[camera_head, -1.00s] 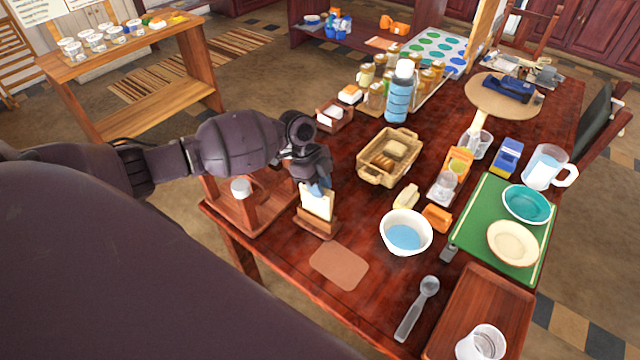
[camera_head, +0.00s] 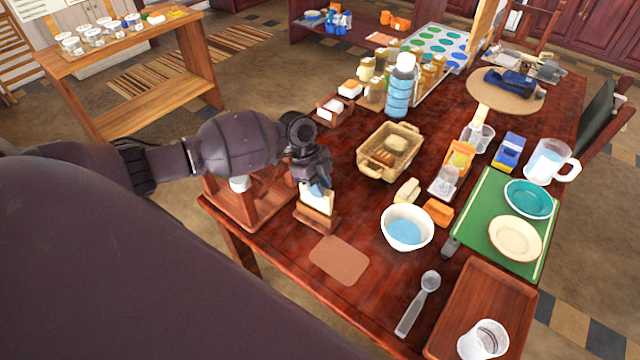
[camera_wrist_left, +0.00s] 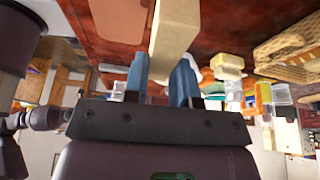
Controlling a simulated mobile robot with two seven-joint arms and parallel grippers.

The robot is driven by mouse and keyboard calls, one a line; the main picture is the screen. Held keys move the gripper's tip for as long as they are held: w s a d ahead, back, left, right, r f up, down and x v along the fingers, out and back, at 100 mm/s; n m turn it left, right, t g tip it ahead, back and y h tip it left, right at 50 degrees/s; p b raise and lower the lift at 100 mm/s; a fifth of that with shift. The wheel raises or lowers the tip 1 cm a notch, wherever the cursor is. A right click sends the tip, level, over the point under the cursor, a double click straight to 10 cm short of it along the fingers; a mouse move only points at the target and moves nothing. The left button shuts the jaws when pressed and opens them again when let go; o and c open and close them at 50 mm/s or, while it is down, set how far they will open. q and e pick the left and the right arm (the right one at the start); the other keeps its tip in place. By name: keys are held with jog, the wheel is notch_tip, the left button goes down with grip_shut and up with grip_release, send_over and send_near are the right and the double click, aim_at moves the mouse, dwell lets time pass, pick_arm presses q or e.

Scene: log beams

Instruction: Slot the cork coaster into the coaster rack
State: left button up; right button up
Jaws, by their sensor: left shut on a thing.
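The pale cream coaster (camera_head: 318,201) stands upright in my left gripper (camera_head: 320,186), which is shut on it. Its lower part is hidden by the wooden coaster rack (camera_head: 316,221), near the table's front left edge; it appears to be inside the rack, but I cannot tell how deep. In the left wrist view, the coaster (camera_wrist_left: 176,38) shows edge-on between the two blue fingertips (camera_wrist_left: 163,82). The rack cannot be made out clearly there. My right gripper is not in view.
A flat brown mat (camera_head: 340,260) lies in front of the rack. A wooden stand (camera_head: 245,205) is close on its left. A white bowl (camera_head: 407,229) and a wicker basket (camera_head: 372,172) are to the right. A spoon (camera_head: 418,303) lies near the front edge.

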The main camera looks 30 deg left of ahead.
pick_arm(q)
jog(key=shift+f, duration=0.35)
jog(key=o, duration=1.6)
jog(key=shift+r, duration=0.15)
